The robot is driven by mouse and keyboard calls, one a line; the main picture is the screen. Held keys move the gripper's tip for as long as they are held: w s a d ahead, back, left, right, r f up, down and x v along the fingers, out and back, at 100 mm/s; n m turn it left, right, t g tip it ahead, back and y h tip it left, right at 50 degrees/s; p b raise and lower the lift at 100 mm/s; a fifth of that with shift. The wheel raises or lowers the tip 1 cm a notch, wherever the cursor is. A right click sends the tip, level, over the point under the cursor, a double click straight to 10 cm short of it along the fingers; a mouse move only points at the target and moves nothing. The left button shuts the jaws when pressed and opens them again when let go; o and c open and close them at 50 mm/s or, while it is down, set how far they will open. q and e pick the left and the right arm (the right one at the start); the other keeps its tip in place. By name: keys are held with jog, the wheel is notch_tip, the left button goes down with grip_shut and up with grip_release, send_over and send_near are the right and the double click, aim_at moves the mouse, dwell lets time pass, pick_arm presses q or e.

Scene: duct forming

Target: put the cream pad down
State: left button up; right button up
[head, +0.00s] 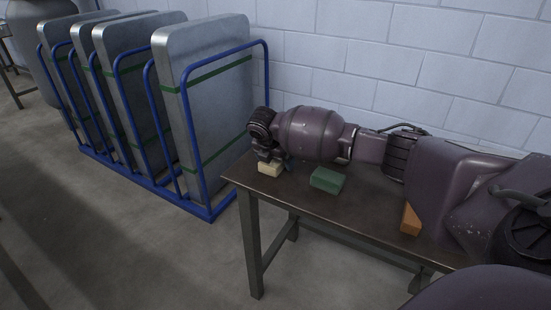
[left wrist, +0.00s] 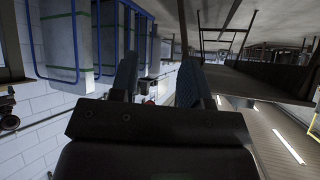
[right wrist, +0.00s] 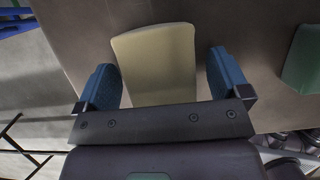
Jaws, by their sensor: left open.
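The cream pad (head: 270,169) is at the left end of the metal table (head: 300,196), and it appears to rest on the tabletop. My right gripper (head: 273,158) is right over it. In the right wrist view the cream pad (right wrist: 156,60) sits between the two blue fingers of my right gripper (right wrist: 162,62). The fingers are apart, with a visible gap on the right side and almost none on the left. My left gripper (left wrist: 157,75) shows only in its own wrist view, open and with nothing between its fingers, away from the table.
A green pad (head: 327,180) lies on the table to the right of the cream pad. An orange block (head: 410,220) stands farther right by my arm. A blue rack (head: 205,212) with large grey metal panels (head: 215,100) stands left of the table. A block wall (head: 400,60) is behind.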

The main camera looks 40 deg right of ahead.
jog(key=shift+r, duration=0.4)
jog(key=p+v, duration=0.3)
jog(key=v, duration=0.8)
jog(key=shift+a+r, duration=0.2)
